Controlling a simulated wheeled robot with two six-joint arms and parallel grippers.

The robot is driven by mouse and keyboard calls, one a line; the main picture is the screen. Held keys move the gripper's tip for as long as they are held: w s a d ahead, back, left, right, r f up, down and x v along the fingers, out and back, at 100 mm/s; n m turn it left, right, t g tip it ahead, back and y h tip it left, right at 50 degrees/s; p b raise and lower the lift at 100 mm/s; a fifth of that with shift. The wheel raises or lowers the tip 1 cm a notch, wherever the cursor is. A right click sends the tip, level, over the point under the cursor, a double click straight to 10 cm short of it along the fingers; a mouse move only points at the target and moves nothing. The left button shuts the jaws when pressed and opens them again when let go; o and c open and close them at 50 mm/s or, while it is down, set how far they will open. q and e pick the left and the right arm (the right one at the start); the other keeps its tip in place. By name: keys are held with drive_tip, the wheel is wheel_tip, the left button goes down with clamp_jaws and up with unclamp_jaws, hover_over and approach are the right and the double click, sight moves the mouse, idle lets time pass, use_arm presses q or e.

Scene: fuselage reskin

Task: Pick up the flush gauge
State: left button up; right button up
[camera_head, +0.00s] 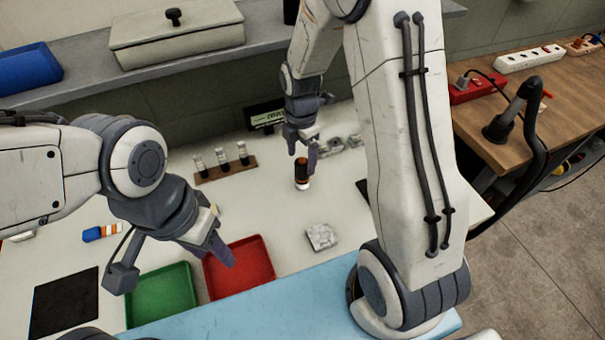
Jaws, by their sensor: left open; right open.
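I cannot tell for sure which thing is the flush gauge. A small upright cylinder, dark with an orange-brown band and a pale base (302,174), stands on the white worktop and may be it. My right gripper (301,150) is open and points down just above and beside this cylinder; one finger overlaps its top in the view, and I cannot tell whether they touch. My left gripper (216,238) is open and empty, above the red tray (262,266) and the worktop to its left.
A brown rack (226,174) with 3 small vials stands left of the cylinder. A dark display (265,116) is behind. A green tray (160,296), a black mat (64,305), an orange-blue item (101,232) and a crumpled pale block (321,236) lie nearer. My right arm hides the worktop's right side.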

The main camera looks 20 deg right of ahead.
sight(302, 174)
drive_tip(key=f, duration=0.5)
drive_tip(key=f+p, duration=0.1)
drive_tip(key=f, duration=0.2)
drive_tip(key=shift+w+d, duration=0.25)
clamp_jaws()
